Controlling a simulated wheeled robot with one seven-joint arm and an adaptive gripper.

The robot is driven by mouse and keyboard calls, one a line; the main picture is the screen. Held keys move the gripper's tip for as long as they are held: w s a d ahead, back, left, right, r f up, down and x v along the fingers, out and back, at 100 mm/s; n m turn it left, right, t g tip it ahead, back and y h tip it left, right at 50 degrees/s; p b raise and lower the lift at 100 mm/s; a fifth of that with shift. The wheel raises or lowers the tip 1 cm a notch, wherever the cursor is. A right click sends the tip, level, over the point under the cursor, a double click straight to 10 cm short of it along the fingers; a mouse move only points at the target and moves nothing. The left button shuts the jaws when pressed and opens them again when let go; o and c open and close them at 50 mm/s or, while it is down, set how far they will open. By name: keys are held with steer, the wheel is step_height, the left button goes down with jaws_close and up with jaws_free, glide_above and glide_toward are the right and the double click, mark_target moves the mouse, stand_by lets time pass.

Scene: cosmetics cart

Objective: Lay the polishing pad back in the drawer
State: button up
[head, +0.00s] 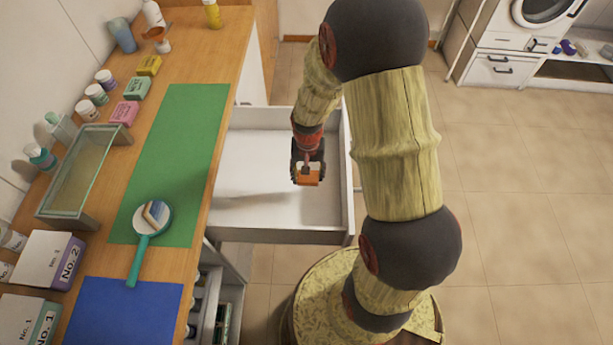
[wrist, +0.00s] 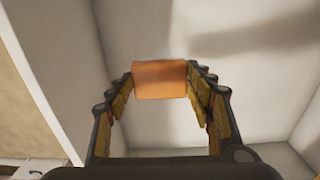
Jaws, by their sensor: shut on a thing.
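The polishing pad (wrist: 160,80) is a small orange block held between the fingertips of my gripper (wrist: 160,88) in the wrist view. In the head view the orange pad (head: 308,180) shows at the lower end of my gripper (head: 307,168). The open white drawer (head: 238,210) lies below, pulled out from the wooden counter. My gripper is over the drawer's interior, toward its right side. The drawer floor looks empty where it shows. In the wrist view the drawer walls (wrist: 55,75) surround the pad, and I cannot tell its exact height above the floor.
The counter (head: 215,60) stands left of the drawer, with a green mat (head: 180,150), a blue mat (head: 125,310), a hand mirror (head: 140,250), a glass box (head: 70,215), and several jars and boxes. Another open compartment (head: 225,290) is below the drawer's near side.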

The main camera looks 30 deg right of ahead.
steer(key=w+d+f, duration=0.1)
steer(key=f, duration=0.1)
steer(key=w+d+f+b, duration=0.1)
steer(key=w+f, duration=0.1)
steer(key=w+d+f+b, duration=0.1)
steer(key=w+f, duration=0.1)
steer(key=shift+w+f, duration=0.2)
steer(key=shift+f, duration=0.05)
steer(key=shift+w+f+b, duration=0.1)
steer(key=shift+f+b, duration=0.75)
steer(key=shift+f, duration=0.7)
steer(key=shift+f, duration=0.1)
steer(key=o, duration=1.1)
